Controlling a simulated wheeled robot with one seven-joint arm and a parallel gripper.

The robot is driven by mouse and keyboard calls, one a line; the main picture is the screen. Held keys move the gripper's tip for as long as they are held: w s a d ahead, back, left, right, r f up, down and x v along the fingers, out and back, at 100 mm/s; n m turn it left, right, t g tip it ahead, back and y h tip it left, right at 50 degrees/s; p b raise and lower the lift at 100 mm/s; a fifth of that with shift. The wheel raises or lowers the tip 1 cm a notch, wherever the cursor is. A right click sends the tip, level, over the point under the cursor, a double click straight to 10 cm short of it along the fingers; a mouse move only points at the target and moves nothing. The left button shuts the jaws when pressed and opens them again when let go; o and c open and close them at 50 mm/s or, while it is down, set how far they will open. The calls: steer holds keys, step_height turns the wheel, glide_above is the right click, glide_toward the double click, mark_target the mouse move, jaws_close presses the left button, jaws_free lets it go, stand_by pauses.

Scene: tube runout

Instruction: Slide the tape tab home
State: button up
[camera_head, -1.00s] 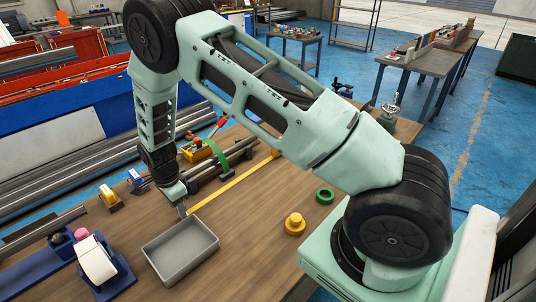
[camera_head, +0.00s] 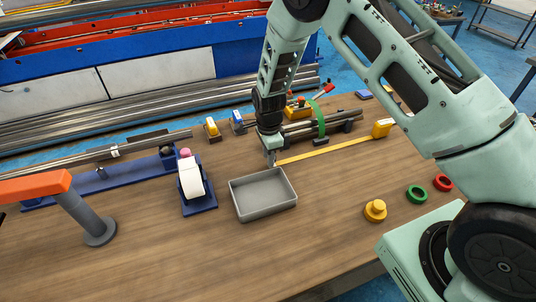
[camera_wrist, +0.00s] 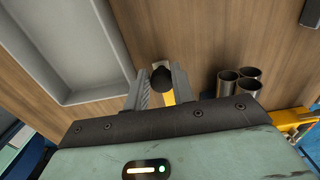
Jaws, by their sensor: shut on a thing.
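A yellow tape measure case (camera_head: 381,128) sits on the table at the right of the tubes. Its yellow tape (camera_head: 325,149) runs out left across the wood toward my gripper (camera_head: 271,160), which is low over the table just behind the grey tray. In the wrist view, my gripper (camera_wrist: 161,77) has a dark round knob (camera_wrist: 162,78) between its fingers, and the yellow tape (camera_wrist: 168,98) shows just below it. A pale end piece (camera_wrist: 159,60) shows beyond the knob. The fingers are shut on this tab end.
The grey tray (camera_head: 263,212) stands close in front of my gripper. Steel tubes (camera_head: 325,126) with a green band (camera_head: 319,118) lie behind the tape. Yellow (camera_head: 375,211), green (camera_head: 417,195) and red (camera_head: 443,182) rings lie at right.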

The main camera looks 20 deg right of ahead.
steer(key=shift+d+b, duration=0.3)
steer(key=shift+d, duration=5.65)
steer(key=shift+d+b, duration=0.3)
steer(key=shift+d, duration=2.7)
steer(key=shift+d+b, duration=0.3)
steer(key=shift+d, duration=2.6)
steer(key=shift+s+d+b, duration=0.1)
steer(key=shift+d+b, duration=0.8)
steer(key=shift+d, duration=5.1)
